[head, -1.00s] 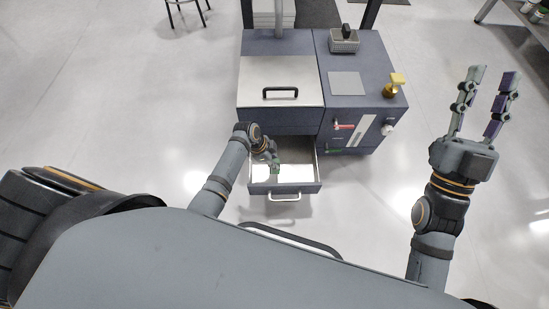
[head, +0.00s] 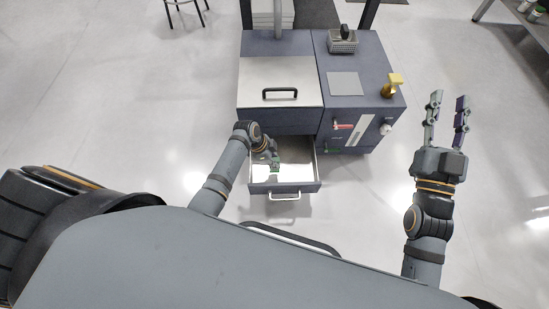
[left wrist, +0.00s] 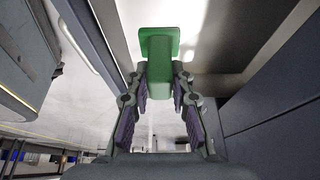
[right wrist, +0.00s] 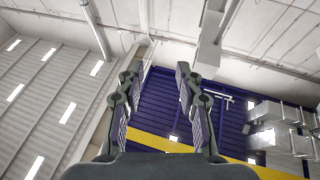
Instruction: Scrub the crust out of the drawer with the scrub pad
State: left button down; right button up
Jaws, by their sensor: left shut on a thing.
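The drawer (head: 306,187) stands pulled out from the front of the dark blue cabinet, with a pale, shiny floor. My left gripper (head: 270,158) reaches down into it from the left. In the left wrist view my left gripper (left wrist: 160,88) is shut on the green scrub pad (left wrist: 159,42), holding it by its green stem. In the head view the pad shows only as a small green patch, and whether it touches the floor I cannot tell. I cannot make out any crust. My right gripper (head: 446,108) is open and empty, raised at the right, away from the cabinet.
The cabinet (head: 361,110) carries a lid with a black handle (head: 280,93), a grey plate (head: 346,83), a grey block with a black knob (head: 343,43) and a yellow item (head: 391,85). A red handle (head: 343,126) sticks out in front.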

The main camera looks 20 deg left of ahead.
notch_tip(320, 180, down, 12)
jog(key=g+p, duration=0.1)
jog(key=g, duration=0.4)
jog(key=shift+s+f+g, duration=0.15)
jog(key=shift+s+g, duration=0.05)
jog(key=shift+g, duration=0.1)
jog(key=shift+a, duration=0.1)
dwell(0.3)
